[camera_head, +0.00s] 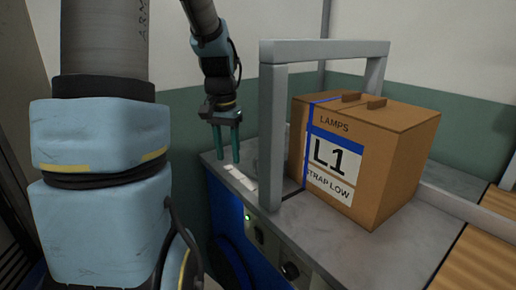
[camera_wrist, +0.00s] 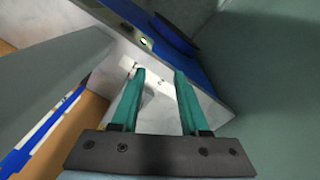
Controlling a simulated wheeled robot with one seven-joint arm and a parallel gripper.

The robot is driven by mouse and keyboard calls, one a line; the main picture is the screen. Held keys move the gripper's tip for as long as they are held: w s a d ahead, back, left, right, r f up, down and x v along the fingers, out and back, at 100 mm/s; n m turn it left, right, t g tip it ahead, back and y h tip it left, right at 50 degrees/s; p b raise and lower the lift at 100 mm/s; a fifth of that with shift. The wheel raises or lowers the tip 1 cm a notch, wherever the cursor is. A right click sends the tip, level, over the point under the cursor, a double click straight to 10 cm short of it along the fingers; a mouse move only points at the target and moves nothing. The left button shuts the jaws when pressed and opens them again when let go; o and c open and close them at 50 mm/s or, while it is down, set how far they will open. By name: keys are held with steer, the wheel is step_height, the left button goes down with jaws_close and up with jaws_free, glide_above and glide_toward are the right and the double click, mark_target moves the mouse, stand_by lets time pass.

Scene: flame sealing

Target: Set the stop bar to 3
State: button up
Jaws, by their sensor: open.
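My gripper (camera_head: 228,157) is open and empty, its teal fingers pointing down over the near left corner of the grey machine table (camera_head: 400,262). In the wrist view my gripper (camera_wrist: 160,74) shows two parted fingers, with a pale plate (camera_wrist: 150,98) seen between and beyond them. The same bright plate (camera_head: 239,179) lies on the table top just below the fingertips; contact cannot be told. I cannot clearly identify a stop bar or a mark reading 3 in either view.
A cardboard box (camera_head: 405,140), labelled LAMPS, L1, STRAP LOW, stands on the table right of my gripper with a blue strap. A grey arch (camera_head: 272,135) rises between them. Wooden slats (camera_head: 480,255) lie at right.

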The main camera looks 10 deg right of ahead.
steer(key=w+d+r+m+g+p, duration=0.1)
steer(key=w+d+r+m+g, duration=0.1)
steer(key=w+d+r+m, duration=0.55)
steer(key=shift+n+h, duration=0.4)
steer(key=shift+n, duration=0.25)
steer(key=x, duration=0.3)
steer(key=w+p+x, duration=0.1)
steer(key=x, duration=0.3)
steer(key=w+x, duration=0.1)
steer(key=x, duration=0.3)
steer(key=shift+w+f+p, duration=0.2)
steer(key=shift+f+p, duration=0.1)
steer(key=shift+p, duration=0.1)
steer(key=shift+c, duration=0.2)
jaws_close()
steer(key=shift+w, duration=0.1)
